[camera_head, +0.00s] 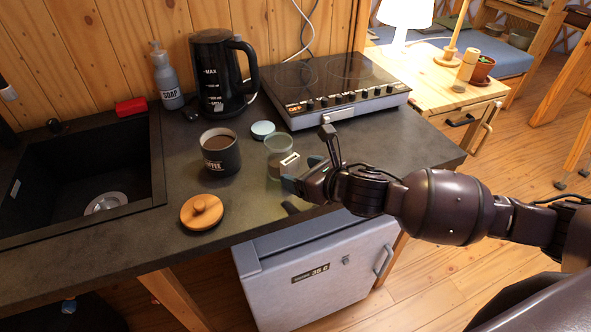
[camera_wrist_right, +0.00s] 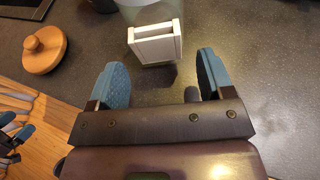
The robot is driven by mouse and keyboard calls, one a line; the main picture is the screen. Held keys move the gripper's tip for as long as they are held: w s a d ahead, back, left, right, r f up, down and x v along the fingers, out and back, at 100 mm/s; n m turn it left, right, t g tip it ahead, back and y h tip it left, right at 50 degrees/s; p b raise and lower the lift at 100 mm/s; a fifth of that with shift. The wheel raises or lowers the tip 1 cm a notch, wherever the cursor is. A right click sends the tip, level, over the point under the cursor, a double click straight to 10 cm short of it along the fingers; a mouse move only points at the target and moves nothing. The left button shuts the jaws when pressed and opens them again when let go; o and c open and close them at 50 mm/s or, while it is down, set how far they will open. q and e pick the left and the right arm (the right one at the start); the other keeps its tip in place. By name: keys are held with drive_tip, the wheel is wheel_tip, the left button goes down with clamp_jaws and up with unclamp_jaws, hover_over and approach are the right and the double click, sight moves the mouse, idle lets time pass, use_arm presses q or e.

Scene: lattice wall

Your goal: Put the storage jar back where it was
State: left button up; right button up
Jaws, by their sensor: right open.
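A clear, pale glass jar (camera_head: 279,145) stands upright on the dark countertop, with a white rectangular piece (camera_head: 290,160) on its side facing my right gripper. In the right wrist view the jar (camera_wrist_right: 147,13) is cut off at the top, and the white piece (camera_wrist_right: 155,43) shows just ahead of the fingertips. My right gripper (camera_head: 303,172) is open, its two blue-padded fingers (camera_wrist_right: 160,72) apart with nothing between them. It is close to the jar on its right side; whether it touches is not clear.
A dark canister marked COFFEE (camera_head: 220,152) and a wooden knobbed lid (camera_head: 202,211) are left of the jar. A small round lid (camera_head: 263,130), a kettle (camera_head: 222,72) and a hob (camera_head: 335,88) stand behind. A sink (camera_head: 85,170) is at left. The counter's front edge is near.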

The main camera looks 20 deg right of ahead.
drive_tip(key=v, duration=0.9)
drive_tip(key=s+d+f+n+h, duration=0.1)
drive_tip(key=s+f+n, duration=0.4)
drive_tip(key=n, duration=0.5)
drive_tip(key=s+d+f+n+h, duration=0.2)
drive_tip(key=s+f+n, duration=0.3)
drive_tip(key=f+n, duration=0.5)
drive_tip(key=s+d+f+n+g+h, duration=0.1)
drive_tip(key=s+d+f+n+h, duration=0.1)
drive_tip(key=s+f+n, duration=0.3)
wheel_tip(320, 180, down, 3)
drive_tip(key=n+p, duration=0.1)
drive_tip(key=n, duration=0.6)
drive_tip(key=shift+s+f+h, duration=0.2)
drive_tip(key=shift+s+h, duration=0.15)
drive_tip(key=shift+h, duration=0.05)
